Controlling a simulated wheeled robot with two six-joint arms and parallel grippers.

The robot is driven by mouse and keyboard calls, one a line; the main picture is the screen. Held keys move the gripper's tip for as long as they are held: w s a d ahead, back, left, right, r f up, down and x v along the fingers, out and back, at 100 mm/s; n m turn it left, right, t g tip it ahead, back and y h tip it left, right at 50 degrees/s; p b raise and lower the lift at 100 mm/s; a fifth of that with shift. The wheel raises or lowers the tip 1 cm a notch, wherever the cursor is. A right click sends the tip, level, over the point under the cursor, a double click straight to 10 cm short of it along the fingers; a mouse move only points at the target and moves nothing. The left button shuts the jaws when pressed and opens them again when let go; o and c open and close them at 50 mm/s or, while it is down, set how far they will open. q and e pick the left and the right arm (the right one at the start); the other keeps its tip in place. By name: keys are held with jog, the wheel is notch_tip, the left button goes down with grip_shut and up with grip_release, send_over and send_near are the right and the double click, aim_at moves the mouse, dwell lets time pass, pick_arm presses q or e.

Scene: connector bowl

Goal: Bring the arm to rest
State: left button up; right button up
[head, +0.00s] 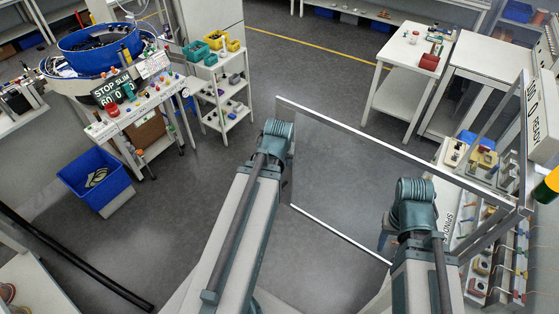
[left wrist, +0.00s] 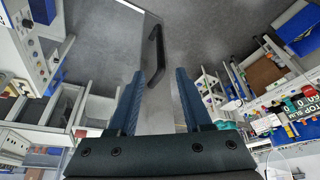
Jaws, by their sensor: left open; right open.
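My left arm (head: 243,215) reaches forward in the middle of the head view; its gripper is hidden there. In the left wrist view, my left gripper (left wrist: 160,80) is open, its two blue fingers apart with nothing held between them. A black bar handle (left wrist: 155,52) shows beyond the fingertips; I cannot tell its exact distance. My right arm (head: 415,250) is at the lower right of the head view. Only a small part of my right gripper (head: 386,237) shows beside the arm, open; its fingertips are mostly hidden.
A clear panel with a pale frame (head: 400,143) stands just beyond both arms and joins the machine (head: 545,120) at right. A blue bowl feeder (head: 100,48), a bench, a white shelf cart (head: 225,97) and a blue bin (head: 97,178) stand left. The middle floor is free.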

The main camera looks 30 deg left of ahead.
pick_arm(q)
jog(key=s+d+f+m+g+b, duration=0.2)
jog(key=s+d+f+m+b, duration=0.2)
jog(key=d+f+b, duration=0.6)
jog(key=s+d+f+m+g+h+b, duration=0.1)
jog(key=s+d+f+m+b, duration=0.3)
jog(key=d+f+b, duration=0.7)
jog(key=d+f+m+g, duration=0.1)
jog(key=d, duration=0.5)
jog(key=shift+s+d+f+m, duration=0.3)
jog(key=shift+s+d+f, duration=0.05)
jog(key=shift+s, duration=0.05)
pick_arm(e)
notch_tip(320, 180, down, 21)
